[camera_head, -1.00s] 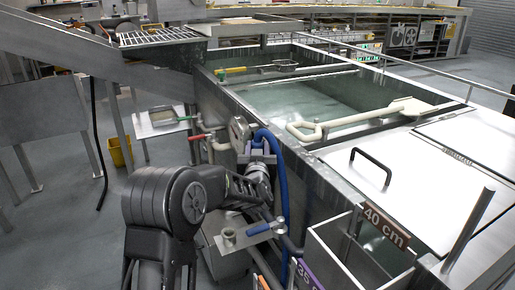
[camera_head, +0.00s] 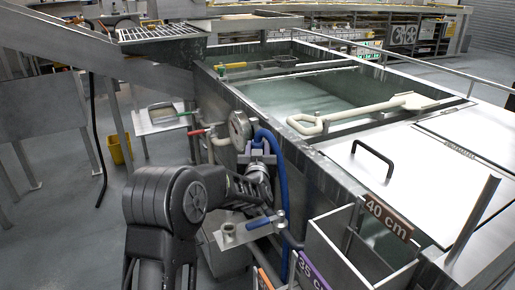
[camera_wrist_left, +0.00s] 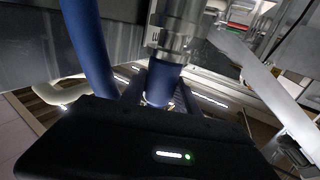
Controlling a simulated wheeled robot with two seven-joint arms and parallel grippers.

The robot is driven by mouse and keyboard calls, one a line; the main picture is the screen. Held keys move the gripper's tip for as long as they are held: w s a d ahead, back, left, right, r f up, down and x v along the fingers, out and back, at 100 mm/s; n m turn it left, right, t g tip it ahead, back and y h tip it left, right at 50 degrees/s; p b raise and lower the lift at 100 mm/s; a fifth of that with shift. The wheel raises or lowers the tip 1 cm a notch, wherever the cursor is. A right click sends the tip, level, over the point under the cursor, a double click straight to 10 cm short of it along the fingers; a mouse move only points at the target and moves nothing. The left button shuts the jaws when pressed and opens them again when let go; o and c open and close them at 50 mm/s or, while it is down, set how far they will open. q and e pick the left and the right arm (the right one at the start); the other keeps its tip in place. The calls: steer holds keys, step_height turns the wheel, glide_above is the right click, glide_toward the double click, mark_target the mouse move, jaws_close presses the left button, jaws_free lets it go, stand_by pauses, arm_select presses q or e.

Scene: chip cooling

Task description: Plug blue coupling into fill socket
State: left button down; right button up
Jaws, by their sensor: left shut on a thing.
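My left gripper (camera_head: 263,162) is at the outer wall of the tank, below and right of the round gauge. It is shut on the blue coupling (camera_wrist_left: 160,82), which stands between the fingers in the left wrist view. A ribbed metal fitting (camera_wrist_left: 180,28) sits at the coupling's far end, in line with it. I cannot tell whether this is the coupling's own collar or the fill socket, nor how deep any joint is. A blue hose (camera_head: 283,185) loops over and down beside the gripper; it also shows in the left wrist view (camera_wrist_left: 88,45). My right gripper is out of view.
The gauge (camera_head: 239,128) and a red-handled valve (camera_head: 197,133) are close left of the gripper. A bracket plate with a blue-handled valve (camera_head: 258,228) is below. The steel tank wall (camera_head: 315,175) is close right. A bin marked 40 cm (camera_head: 388,217) is nearer.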

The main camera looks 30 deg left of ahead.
arm_select(q)
steer(key=shift+f+b, duration=0.7)
steer(key=shift+f, duration=0.15)
steer(key=c, duration=0.8)
jaws_free()
steer(key=shift+c, duration=0.2)
steer(key=v, duration=0.7)
steer(key=shift+s+d+b, duration=0.2)
steer(key=shift+s+b, duration=0.15)
